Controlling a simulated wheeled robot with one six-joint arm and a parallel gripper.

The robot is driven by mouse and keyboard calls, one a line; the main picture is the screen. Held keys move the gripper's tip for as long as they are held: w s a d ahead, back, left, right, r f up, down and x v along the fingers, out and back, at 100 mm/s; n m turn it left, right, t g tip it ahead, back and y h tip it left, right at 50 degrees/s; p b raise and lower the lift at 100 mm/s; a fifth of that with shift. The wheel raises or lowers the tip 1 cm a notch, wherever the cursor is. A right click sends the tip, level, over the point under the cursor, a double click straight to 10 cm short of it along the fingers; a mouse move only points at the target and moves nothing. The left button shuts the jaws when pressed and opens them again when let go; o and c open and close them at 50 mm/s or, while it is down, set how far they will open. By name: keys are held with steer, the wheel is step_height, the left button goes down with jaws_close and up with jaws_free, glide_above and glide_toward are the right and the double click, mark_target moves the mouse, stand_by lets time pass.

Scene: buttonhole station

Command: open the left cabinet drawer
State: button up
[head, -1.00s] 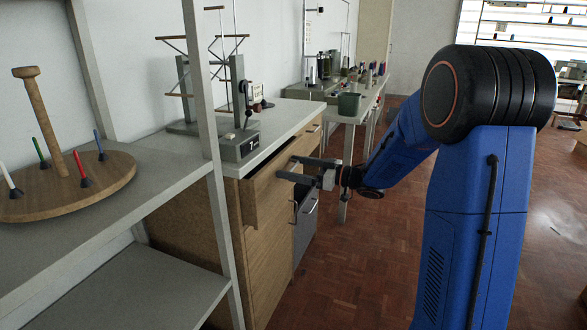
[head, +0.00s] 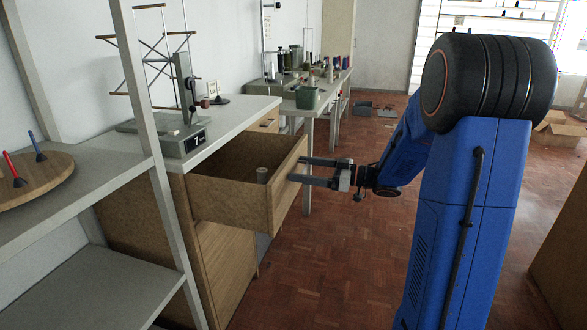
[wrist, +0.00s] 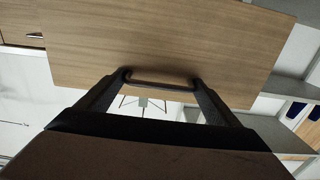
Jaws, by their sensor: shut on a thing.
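The left cabinet drawer (head: 285,192) is a wooden box at the top of the cabinet (head: 228,262), pulled well out, with its inside showing. Its wooden front also fills much of the wrist view (wrist: 165,45). My gripper (head: 299,169) is at the drawer's front. In the wrist view its two dark fingers (wrist: 161,80) reach the two ends of the drawer's bar handle (wrist: 163,85), and it is shut on that handle. In the head view the handle is hard to make out behind the fingers.
A grey scale-like device (head: 185,138) and a wire rack stand on the white countertop above. A grey shelf (head: 90,175) with a round wooden board (head: 40,176) is at the left. The parquet floor right of the drawer is clear.

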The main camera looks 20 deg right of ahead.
steer(key=shift+s+d, duration=0.15)
steer(key=shift+d, duration=0.1)
steer(key=o, duration=1.4)
steer(key=v, duration=1.7)
steer(key=shift+s+d, duration=0.1)
steer(key=shift+d, duration=0.05)
